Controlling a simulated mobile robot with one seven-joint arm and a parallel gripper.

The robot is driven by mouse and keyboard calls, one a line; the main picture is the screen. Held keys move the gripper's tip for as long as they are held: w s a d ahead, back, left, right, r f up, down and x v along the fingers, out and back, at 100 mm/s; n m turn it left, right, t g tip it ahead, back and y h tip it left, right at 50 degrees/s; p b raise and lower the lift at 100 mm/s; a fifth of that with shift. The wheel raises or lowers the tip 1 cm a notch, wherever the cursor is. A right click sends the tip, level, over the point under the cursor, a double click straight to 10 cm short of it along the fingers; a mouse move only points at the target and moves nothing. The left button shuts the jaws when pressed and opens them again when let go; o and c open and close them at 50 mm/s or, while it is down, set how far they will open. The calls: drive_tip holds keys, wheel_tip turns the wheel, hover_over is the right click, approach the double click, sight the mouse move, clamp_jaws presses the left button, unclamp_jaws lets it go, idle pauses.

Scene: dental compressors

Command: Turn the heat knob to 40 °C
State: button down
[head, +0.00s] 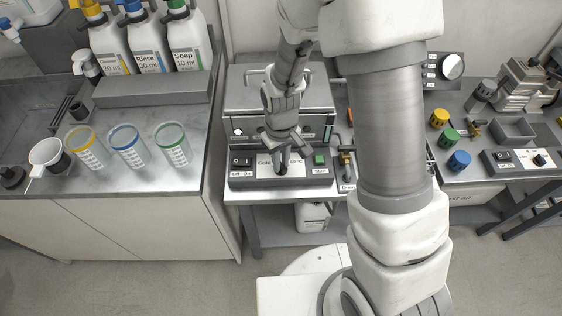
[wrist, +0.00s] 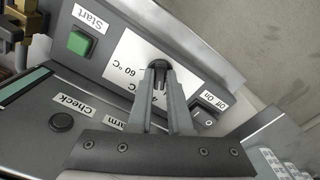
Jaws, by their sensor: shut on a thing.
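The heat knob (wrist: 158,66) is small and dark, on a white dial label (wrist: 125,50) of the machine's front control panel. My gripper (wrist: 158,72) is shut on the knob in the wrist view, with its fingertips on either side. The label reads "60 °C" beside the knob; a partly hidden "4" and "°C" show next to the fingers. The knob's pointer direction cannot be told. In the head view my gripper (head: 281,166) points down at the panel and hides most of the knob and label.
A green Start button (head: 319,160) sits right of the knob and an Off/On switch (head: 242,162) left of it. A black Check button (wrist: 61,122) shows in the wrist view. Measuring cups (head: 128,147) and bottles stand on the left counter, coloured knobs (head: 459,160) on the right bench.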

drive_tip(key=m, duration=0.5)
drive_tip(key=shift+m, duration=0.3)
idle(0.4)
drive_tip(key=c, duration=0.8)
unclamp_jaws()
drive_tip(key=shift+c, duration=0.2)
drive_tip(key=shift+r, duration=0.15)
wheel_tip(320, 180, up, 17)
drive_tip(key=p, duration=0.2)
drive_tip(key=shift+r, duration=0.1)
